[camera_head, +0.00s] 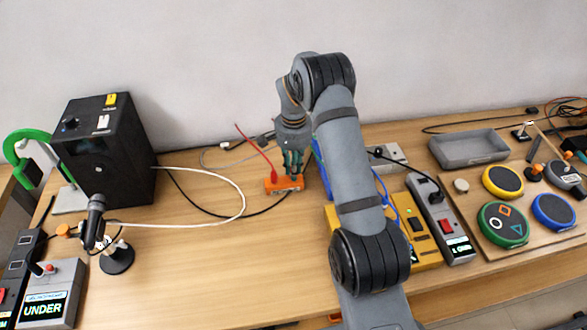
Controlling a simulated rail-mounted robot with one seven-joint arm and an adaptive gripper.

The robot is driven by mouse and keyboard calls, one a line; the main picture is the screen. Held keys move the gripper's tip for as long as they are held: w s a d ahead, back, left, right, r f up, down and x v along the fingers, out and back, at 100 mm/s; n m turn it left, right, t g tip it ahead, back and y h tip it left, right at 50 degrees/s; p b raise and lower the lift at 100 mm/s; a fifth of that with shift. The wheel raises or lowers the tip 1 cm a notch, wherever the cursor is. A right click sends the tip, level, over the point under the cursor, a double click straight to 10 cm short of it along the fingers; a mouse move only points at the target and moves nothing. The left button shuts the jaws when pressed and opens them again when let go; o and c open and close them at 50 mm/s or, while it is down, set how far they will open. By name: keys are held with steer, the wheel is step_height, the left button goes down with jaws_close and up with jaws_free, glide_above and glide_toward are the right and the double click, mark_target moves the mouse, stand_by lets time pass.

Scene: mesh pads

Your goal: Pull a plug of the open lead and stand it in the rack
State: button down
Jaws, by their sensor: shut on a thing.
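My gripper (293,168) points down at the back middle of the table, right at the small orange block (284,185). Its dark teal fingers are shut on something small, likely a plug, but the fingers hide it. A red lead (256,146) rises from the left part of the orange block and leans up to the left. A blue object (320,165) stands just right of the gripper, partly hidden behind my arm. I cannot tell which of these is the rack.
A black box (105,150) stands at the left, with a white cable (240,190) looping across the table. A yellow unit (425,250), a grey power strip (440,220) and a grey tray (468,149) are at the right.

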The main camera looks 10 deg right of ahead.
steer(key=shift+f+b, duration=0.45)
steer(key=shift+f, duration=0.1)
steer(key=c, duration=1.6)
jaws_free()
steer(key=shift+r, duration=0.1)
step_height(320, 180, up, 12)
